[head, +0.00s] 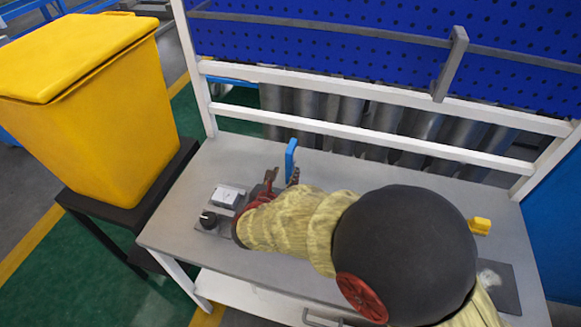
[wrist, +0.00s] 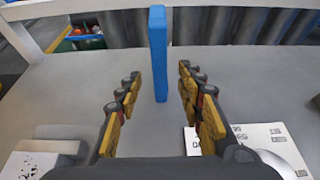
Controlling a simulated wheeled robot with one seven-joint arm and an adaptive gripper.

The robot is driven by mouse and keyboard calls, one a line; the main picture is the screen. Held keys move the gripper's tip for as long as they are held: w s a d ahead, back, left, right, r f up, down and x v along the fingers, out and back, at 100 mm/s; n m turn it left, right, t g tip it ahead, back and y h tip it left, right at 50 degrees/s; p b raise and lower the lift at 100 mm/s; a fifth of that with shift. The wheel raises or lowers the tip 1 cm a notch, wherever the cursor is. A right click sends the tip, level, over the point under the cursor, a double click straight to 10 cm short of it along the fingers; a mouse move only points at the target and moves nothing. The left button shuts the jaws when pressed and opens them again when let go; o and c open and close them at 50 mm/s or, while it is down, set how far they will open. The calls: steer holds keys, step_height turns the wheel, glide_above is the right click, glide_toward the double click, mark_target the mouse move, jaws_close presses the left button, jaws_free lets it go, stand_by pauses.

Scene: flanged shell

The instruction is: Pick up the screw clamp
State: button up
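A tall, narrow blue piece (head: 290,158) stands upright on the grey workbench; it looks like the screw clamp seen edge-on, but no screw is visible. In the wrist view the blue piece (wrist: 158,50) stands near the middle, in line with the gap between my fingers. My gripper (wrist: 158,78) is open, with a clear gap on each side of the blue piece. In the head view my gripper (head: 281,178) is low over the bench, close to the blue piece. Whether its fingertips reach past the piece cannot be told. My arm hides part of the bench.
A grey plate with a black knob (head: 208,219) and a white box (head: 227,196) lies left of my gripper. A yellow piece (head: 480,226) is at the right. The white frame rail (head: 370,135) and blue pegboard (head: 330,35) rise behind. A yellow bin (head: 95,120) stands left.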

mark_target(288, 170)
steer(key=b+x, duration=0.1)
steer(key=x, duration=0.2)
steer(key=f+b+x, duration=0.1)
steer(key=x, duration=0.2)
steer(key=shift+s+a, duration=0.1)
steer(key=shift+s, duration=0.15)
steer(key=shift+w+f+b, duration=0.1)
steer(key=shift+w+b, duration=0.3)
steer(key=shift+w, duration=0.1)
steer(key=shift+c, duration=0.6)
steer(key=c, duration=0.8)
jaws_close()
